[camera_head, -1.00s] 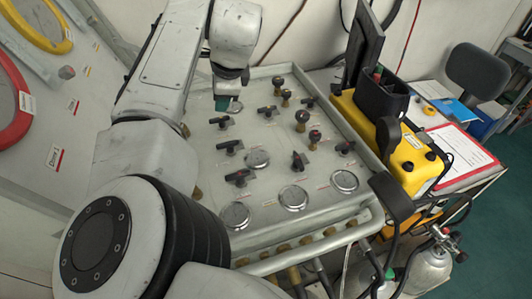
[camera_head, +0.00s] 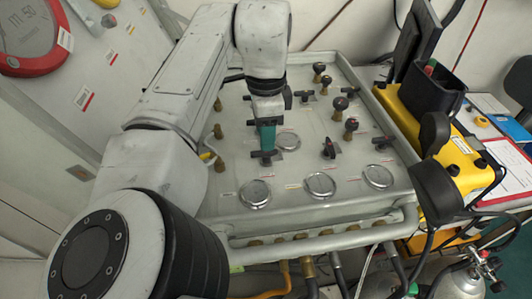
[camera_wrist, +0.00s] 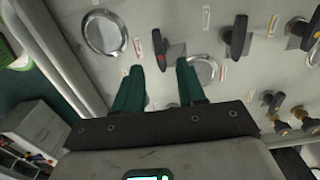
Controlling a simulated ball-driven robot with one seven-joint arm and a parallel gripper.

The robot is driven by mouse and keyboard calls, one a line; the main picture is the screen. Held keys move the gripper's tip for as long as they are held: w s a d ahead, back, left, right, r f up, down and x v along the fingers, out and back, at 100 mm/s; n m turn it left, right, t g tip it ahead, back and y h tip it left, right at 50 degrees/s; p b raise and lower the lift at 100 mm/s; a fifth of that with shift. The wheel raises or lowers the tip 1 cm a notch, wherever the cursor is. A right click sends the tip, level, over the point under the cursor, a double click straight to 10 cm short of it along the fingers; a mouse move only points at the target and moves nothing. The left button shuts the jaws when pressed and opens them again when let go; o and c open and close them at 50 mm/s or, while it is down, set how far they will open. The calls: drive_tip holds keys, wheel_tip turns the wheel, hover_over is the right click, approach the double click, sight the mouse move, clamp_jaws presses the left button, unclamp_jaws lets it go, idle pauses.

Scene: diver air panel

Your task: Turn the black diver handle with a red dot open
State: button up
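A black handle with a small red dot at one end (camera_wrist: 164,48) shows in the wrist view, just past and between my two green fingertips. In the head view it is the handle (camera_head: 265,158) on the panel's left front part, directly below the gripper. My gripper (camera_wrist: 160,66) is open, with a finger to either side of the handle's line. In the head view the gripper (camera_head: 266,140) is over the handle and partly hides it. I cannot tell whether the fingers touch it.
The grey panel (camera_head: 230,205) carries several other black handles; one (camera_wrist: 238,38) is close to my right finger. A round gauge (camera_wrist: 102,33) is at left and another (camera_wrist: 205,70) near the right fingertip. Brass-stemmed knobs (camera_head: 351,127) stand to the right. A yellow case (camera_head: 455,165) flanks the panel.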

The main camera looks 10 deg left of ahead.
sight(264, 156)
drive_tip(key=shift+f+b, duration=1.5)
drive_tip(key=shift+f, duration=0.6)
drive_tip(key=shift+c, duration=0.5)
clamp_jaws()
